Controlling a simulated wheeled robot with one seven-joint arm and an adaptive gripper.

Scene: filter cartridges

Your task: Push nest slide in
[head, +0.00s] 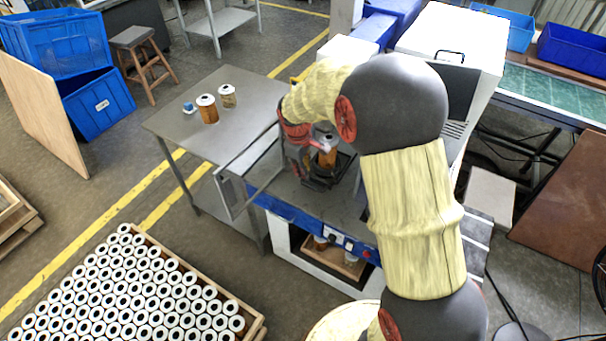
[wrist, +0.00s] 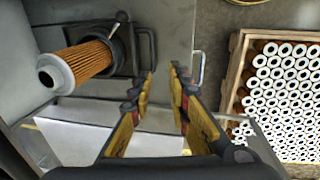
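The nest slide (wrist: 119,68) is a dark plate with a round dark holder in the wrist view, and a filter cartridge (wrist: 80,62) with orange pleats and a white end sits in it. A dark bar handle (wrist: 152,48) is at the slide's right side. My gripper (wrist: 163,76) is open and empty, its fingertips just beyond the handle's near end; I cannot tell whether they touch it. In the head view my gripper (head: 316,182) is at the machine's front beside the cartridge (head: 327,157), and my arm hides part of the slide.
A grey table (head: 178,122) left of the machine holds two cartridges (head: 207,109) and a small blue item. A wooden crate (head: 258,324) full of cartridges stands at the front left. A pale metal handle (wrist: 198,70) is right of my fingers. An open door panel (head: 232,192) juts out.

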